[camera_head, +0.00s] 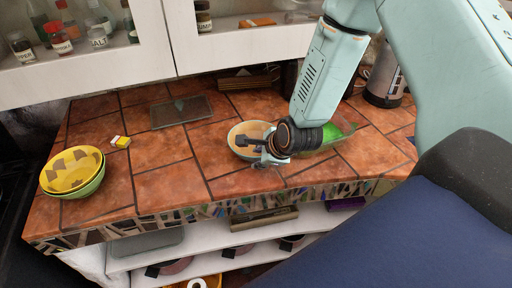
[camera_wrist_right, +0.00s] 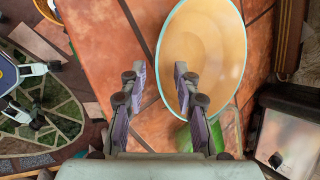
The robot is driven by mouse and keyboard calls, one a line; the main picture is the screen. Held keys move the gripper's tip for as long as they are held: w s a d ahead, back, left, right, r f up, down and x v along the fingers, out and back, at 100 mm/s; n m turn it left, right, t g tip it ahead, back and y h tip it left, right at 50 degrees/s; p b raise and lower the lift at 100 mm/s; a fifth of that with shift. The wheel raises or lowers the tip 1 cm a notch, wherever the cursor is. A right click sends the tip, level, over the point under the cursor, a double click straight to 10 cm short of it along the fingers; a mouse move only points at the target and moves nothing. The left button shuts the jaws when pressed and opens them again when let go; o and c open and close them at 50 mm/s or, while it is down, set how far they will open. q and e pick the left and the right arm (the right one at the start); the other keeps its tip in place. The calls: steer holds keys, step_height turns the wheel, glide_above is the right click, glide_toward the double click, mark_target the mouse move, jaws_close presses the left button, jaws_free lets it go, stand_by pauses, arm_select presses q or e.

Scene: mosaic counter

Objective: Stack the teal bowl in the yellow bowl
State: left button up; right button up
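The teal bowl (camera_head: 238,132), with a teal rim and tan inside, stands on the tiled counter, partly hidden behind my right gripper (camera_head: 268,156). In the right wrist view the teal bowl (camera_wrist_right: 212,45) fills the upper middle. My right gripper (camera_wrist_right: 158,88) is open there, one finger outside the bowl's left rim and the other over its inside. I cannot tell whether either finger touches it. The yellow bowl (camera_head: 72,170), yellow with brown patches inside and a greenish outside, stands at the counter's left end, apart from the gripper.
A green glass item (camera_head: 342,131) lies just right of the teal bowl, partly behind my arm. A dark flat tray (camera_head: 180,111) lies farther back, and a small yellow-white item (camera_head: 121,141) near the yellow bowl. A metal canister (camera_head: 384,82) stands at back right.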

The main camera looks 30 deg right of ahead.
steer(key=shift+w+f, duration=0.35)
steer(key=shift+f, duration=0.15)
steer(key=shift+w+a+f, duration=0.2)
steer(key=shift+w+a, duration=0.1)
steer(key=shift+a, duration=0.05)
steer(key=shift+s+d, duration=0.15)
steer(key=shift+d, duration=0.1)
steer(key=c, duration=0.6)
steer(key=shift+a, duration=0.2)
jaws_close()
steer(key=shift+d, duration=0.2)
